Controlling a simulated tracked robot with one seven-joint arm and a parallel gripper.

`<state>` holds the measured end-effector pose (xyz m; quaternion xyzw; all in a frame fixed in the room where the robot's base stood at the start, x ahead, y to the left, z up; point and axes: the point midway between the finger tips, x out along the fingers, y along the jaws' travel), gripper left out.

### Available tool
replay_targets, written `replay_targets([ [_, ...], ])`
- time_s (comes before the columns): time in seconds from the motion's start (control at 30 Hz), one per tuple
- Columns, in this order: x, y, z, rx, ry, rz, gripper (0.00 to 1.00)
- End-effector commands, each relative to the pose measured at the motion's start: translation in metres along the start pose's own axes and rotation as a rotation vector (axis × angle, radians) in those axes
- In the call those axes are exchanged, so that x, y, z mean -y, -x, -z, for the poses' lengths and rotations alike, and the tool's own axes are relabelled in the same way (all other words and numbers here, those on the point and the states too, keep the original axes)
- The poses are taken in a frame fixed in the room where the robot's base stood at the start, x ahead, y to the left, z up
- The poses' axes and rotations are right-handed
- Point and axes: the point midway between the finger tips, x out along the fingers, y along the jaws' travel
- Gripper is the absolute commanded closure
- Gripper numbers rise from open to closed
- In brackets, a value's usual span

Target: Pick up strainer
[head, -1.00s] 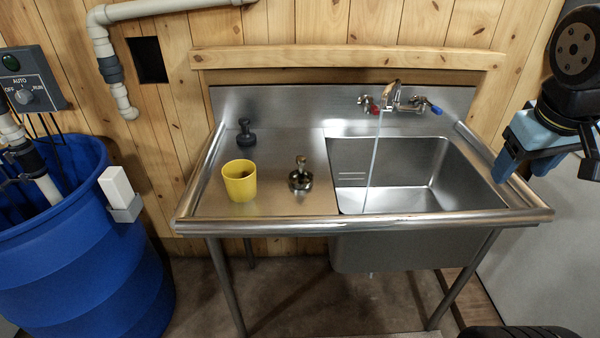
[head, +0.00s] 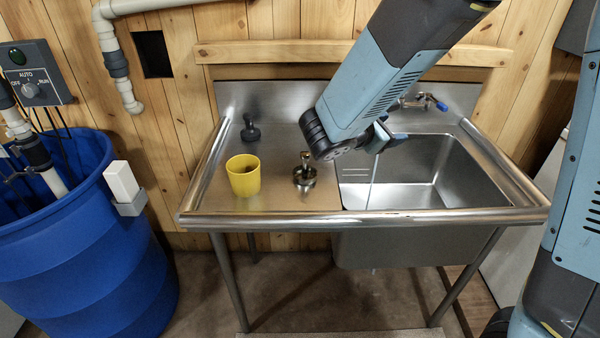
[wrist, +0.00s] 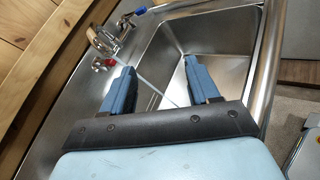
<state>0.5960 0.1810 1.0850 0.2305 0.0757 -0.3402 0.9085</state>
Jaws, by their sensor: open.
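The strainer (head: 304,178), a small round metal piece with an upright knob, stands on the steel drainboard left of the sink basin, right of the yellow cup. It is not visible in the wrist view. My gripper (wrist: 160,82) is open and empty, with its two blue fingers spread above the basin area. In the head view my arm covers much of my gripper, which is to the right of the strainer and apart from it.
A yellow cup (head: 243,175) and a dark stopper-like object (head: 250,129) stand on the drainboard (head: 215,190). Water runs from the faucet (wrist: 105,42) into the basin (head: 440,165). A blue barrel (head: 85,240) stands at the left. The drainboard's front is clear.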

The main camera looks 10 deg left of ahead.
Motion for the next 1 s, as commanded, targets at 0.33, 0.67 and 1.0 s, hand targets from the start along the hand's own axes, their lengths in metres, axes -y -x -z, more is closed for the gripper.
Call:
replay_targets([
  [0.33,-0.084,0.093,0.117,0.136,0.387,-0.492,0.40],
  [0.67,-0.095,0.123,0.158,0.175,0.473,-0.628,0.40],
  [1.0,-0.077,0.108,0.199,0.174,0.472,-0.626,0.40],
])
